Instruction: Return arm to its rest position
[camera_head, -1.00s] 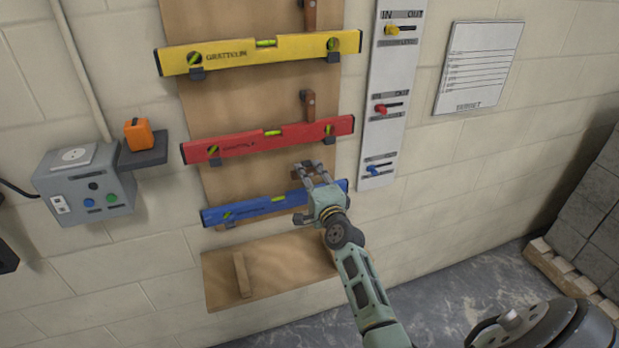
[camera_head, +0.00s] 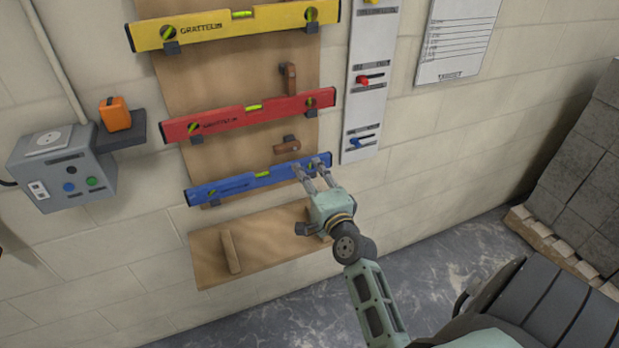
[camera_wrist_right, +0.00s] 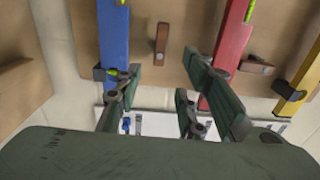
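My right gripper (camera_head: 313,178) is in front of the wall board, its fingertips over the right end of the blue level (camera_head: 240,183) in the head view. Its fingers are spread apart with nothing between them. In the right wrist view the open fingers (camera_wrist_right: 165,95) show with the blue level (camera_wrist_right: 113,40) at the left and the red level (camera_wrist_right: 230,50) at the right. Whether the gripper touches the blue level cannot be told. My left gripper is not in view.
The red level (camera_head: 250,114) and yellow level (camera_head: 240,25) hang above the blue one on the wooden board (camera_head: 230,75). A white switch panel (camera_head: 365,105) is right of it. A wooden shelf (camera_head: 265,244) is below. Grey blocks (camera_head: 590,170) stand at the right.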

